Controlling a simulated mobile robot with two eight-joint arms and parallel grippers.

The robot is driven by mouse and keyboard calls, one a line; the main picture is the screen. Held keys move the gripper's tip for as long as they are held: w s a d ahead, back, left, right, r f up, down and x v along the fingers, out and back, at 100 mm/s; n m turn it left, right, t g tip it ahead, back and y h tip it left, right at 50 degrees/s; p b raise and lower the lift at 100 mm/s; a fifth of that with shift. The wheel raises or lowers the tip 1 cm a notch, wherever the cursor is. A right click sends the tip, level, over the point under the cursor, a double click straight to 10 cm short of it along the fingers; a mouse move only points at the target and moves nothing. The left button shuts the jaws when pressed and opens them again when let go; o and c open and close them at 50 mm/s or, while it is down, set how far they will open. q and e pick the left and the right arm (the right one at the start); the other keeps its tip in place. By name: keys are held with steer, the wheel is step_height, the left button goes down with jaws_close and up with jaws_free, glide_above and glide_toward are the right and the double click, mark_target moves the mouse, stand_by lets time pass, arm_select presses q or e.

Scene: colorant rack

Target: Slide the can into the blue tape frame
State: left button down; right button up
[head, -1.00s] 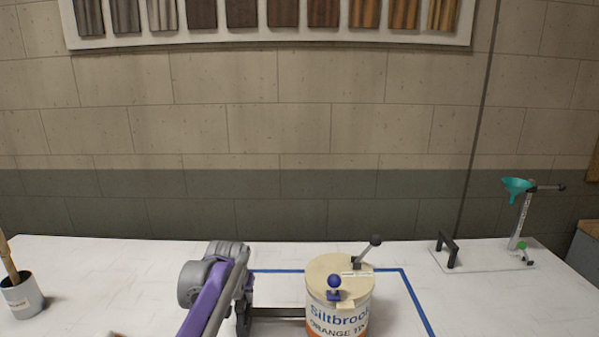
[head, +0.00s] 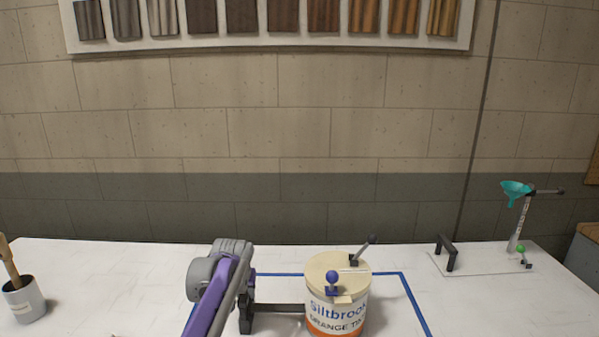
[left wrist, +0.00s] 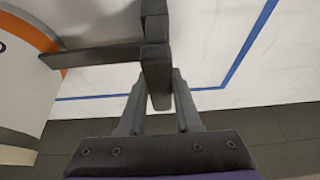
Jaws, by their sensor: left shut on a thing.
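The can (head: 322,327), cream with an orange band and blue lettering, stands upright on the white table. The blue tape frame (head: 415,303) shows its back and right edges. The can is in front of the back edge and left of the right edge; the front edge is out of view, so I cannot tell whether all of it is inside. My left gripper (left wrist: 158,100) is shut on a dark handle (left wrist: 157,62), whose bar reaches the can's left side. The can's side also shows in the left wrist view (left wrist: 22,85), with a tape corner. My right gripper is not in view.
A stand with a teal funnel (head: 516,192) and a plate with a black handle (head: 446,252) are at the back right. A grey pot with a stick (head: 24,300) stands at far left. The lid carries a blue knob (head: 332,278) and a dark lever (head: 363,249).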

arm_select(q)
steer(key=shift+w+p, duration=1.1)
steer(key=shift+w, duration=0.8)
steer(key=c, duration=0.5)
jaws_free()
